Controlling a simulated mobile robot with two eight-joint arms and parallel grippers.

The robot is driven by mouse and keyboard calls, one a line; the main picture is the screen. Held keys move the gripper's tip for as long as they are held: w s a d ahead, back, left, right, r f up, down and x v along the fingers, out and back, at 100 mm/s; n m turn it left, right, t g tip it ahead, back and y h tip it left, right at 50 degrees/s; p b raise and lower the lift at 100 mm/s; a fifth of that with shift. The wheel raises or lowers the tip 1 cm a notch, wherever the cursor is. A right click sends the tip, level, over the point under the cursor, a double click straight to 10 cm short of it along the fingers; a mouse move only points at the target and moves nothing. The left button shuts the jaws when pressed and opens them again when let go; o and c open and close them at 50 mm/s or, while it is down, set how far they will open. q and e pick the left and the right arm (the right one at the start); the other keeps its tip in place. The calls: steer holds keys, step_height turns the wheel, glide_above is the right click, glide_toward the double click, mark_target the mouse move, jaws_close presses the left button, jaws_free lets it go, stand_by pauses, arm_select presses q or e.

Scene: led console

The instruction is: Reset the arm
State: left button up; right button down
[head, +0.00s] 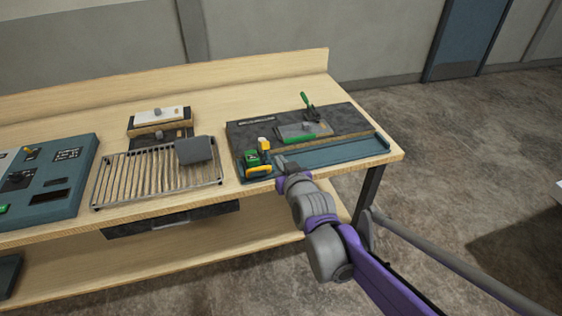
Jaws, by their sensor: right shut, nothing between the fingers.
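My right arm comes in from the lower right. My right gripper (284,166) is at the front edge of the workbench (210,202), over the near rim of a blue-grey tray (345,152). It is shut and holds nothing. A green and yellow device (254,160) stands just left of the gripper, in the tray's left end. I cannot tell whether they touch. My left gripper is not in view.
A slatted rack (130,180) with a dark grey block (194,150) sits mid-bench. A teal console panel (52,180) is at the left. A green-handled tool (307,105) stands on the dark mat (340,115). The floor to the right is open.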

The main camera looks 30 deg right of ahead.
stand_by(0.4)
steer(key=s+a+f+n+g+y, duration=0.1)
steer(key=s+a+f+g, duration=0.3)
steer(key=s, duration=0.7)
steer(key=s+a+f+n+g+y, duration=0.1)
steer(key=s+a+f+g+y, duration=0.1)
steer(key=s+a+f+g, duration=0.3)
steer(key=s+a+f, duration=0.3)
steer(key=s+f, duration=0.2)
steer(key=s, duration=0.2)
steer(key=shift+a+f+n, duration=0.15)
steer(key=shift+a+n, duration=0.1)
steer(key=shift+n, duration=0.05)
